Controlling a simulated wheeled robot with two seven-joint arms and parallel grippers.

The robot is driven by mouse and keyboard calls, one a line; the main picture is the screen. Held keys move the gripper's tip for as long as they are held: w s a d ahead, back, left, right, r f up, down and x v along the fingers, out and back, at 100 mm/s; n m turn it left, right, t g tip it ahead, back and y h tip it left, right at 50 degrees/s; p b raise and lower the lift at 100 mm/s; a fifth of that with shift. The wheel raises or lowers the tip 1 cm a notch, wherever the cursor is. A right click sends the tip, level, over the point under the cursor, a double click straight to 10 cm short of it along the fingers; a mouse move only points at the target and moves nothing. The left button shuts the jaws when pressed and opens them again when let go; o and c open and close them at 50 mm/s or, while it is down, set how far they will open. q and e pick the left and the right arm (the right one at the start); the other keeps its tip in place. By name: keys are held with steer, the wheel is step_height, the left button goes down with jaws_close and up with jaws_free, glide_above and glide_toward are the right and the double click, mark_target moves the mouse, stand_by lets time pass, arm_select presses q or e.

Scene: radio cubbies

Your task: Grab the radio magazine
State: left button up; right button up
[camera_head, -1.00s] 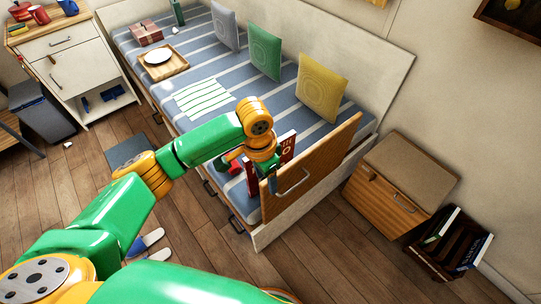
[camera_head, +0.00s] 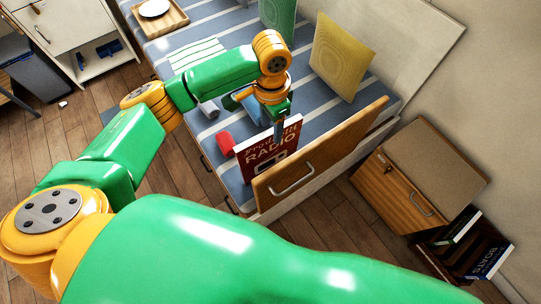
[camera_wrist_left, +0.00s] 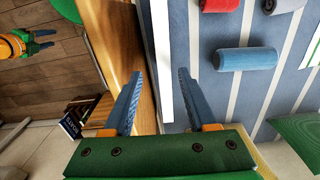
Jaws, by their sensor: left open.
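The radio magazine (camera_head: 262,150) has a red cover with "RADIO" lettering. It stands upright at the near end of the bench, close behind the wooden end board (camera_head: 320,152). In the left wrist view its thin white edge (camera_wrist_left: 162,55) runs between the fingers. My left gripper (camera_head: 279,125) is open above the magazine, with one finger on each side of that edge. In the left wrist view the left gripper (camera_wrist_left: 160,85) shows a gap on both sides of it. My right gripper (camera_wrist_left: 45,40) shows small in the left wrist view, open and empty over the floor.
A red roll (camera_head: 226,143) and a blue roll (camera_wrist_left: 246,59) lie on the striped bench beside the magazine. A yellow cushion (camera_head: 340,55) leans at the back. A wooden cabinet (camera_head: 395,195) and a dark crate with books (camera_head: 450,262) stand right of the bench.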

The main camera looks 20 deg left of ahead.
mark_target(269, 141)
arm_select(q)
steer(key=f, duration=0.5)
steer(key=f+b, duration=0.1)
steer(key=f, duration=0.2)
steer(key=shift+w+a, duration=0.15)
steer(key=shift+a, duration=0.15)
steer(key=shift+r, duration=0.1)
jaws_close()
stand_by(0.8)
